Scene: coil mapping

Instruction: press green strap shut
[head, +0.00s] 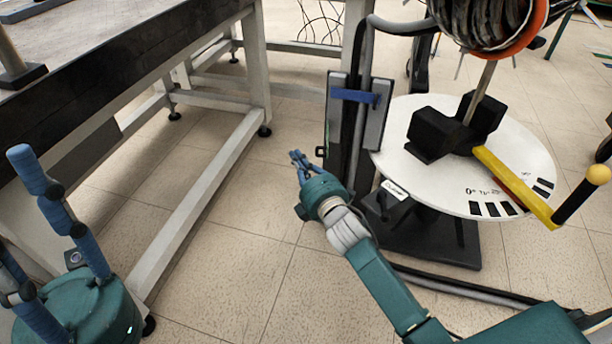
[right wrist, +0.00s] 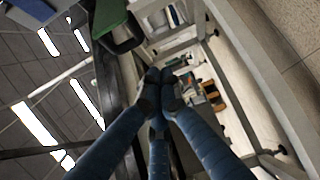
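My right gripper (head: 299,160) is left of and in front of a grey upright panel (head: 374,115), apart from it. In the right wrist view its blue fingers (right wrist: 160,82) come together at the tips, with nothing seen between them. A blue strap (head: 355,96) crosses the panel; no green strap shows there. In the right wrist view a green piece (right wrist: 109,16) is at the upper left, cut off by the edge; I cannot tell whether it is the green strap. My left gripper (head: 14,204) is at the lower left with fingers spread, partly cut off.
A round white table (head: 520,160) right of the panel carries a black block (head: 433,134) and a yellow arm (head: 515,185). A coil with an orange rim (head: 533,25) hangs above. A workbench (head: 130,55) stands left.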

